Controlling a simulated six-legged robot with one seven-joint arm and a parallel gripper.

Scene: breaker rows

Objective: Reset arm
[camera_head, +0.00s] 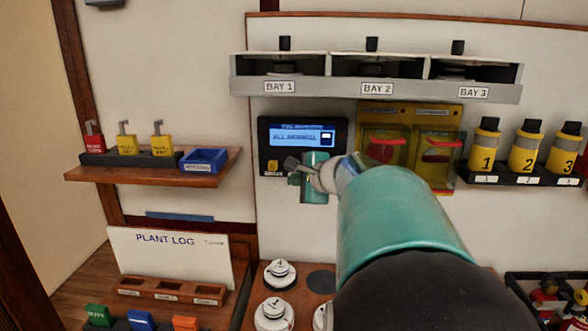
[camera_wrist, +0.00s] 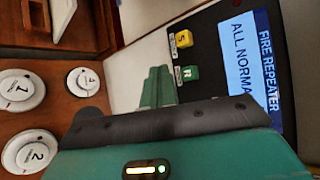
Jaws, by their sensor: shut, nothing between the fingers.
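The fire repeater panel (camera_head: 338,133) is a black unit on the wall, and its blue screen reads ALL NORMAL. In the wrist view the panel (camera_wrist: 225,50) is turned sideways, with its screen (camera_wrist: 252,60) at the right. A yellow button marked S (camera_wrist: 184,39) and a green button marked R (camera_wrist: 190,73) sit on its face. My gripper (camera_head: 314,178) is in front of the panel's lower edge and hides part of it. In the wrist view my teal gripper fingers (camera_wrist: 157,85) are together and empty, left of the green button. I cannot tell any contact.
Three bays (camera_head: 376,92) run above the panel. Yellow-backed covered switches (camera_head: 410,113) are to its right, beside numbered yellow canisters (camera_head: 526,152). A shelf (camera_head: 150,176) with padlocks and a blue tray (camera_head: 204,160) is at left. White round detectors (camera_head: 280,274) lie below.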

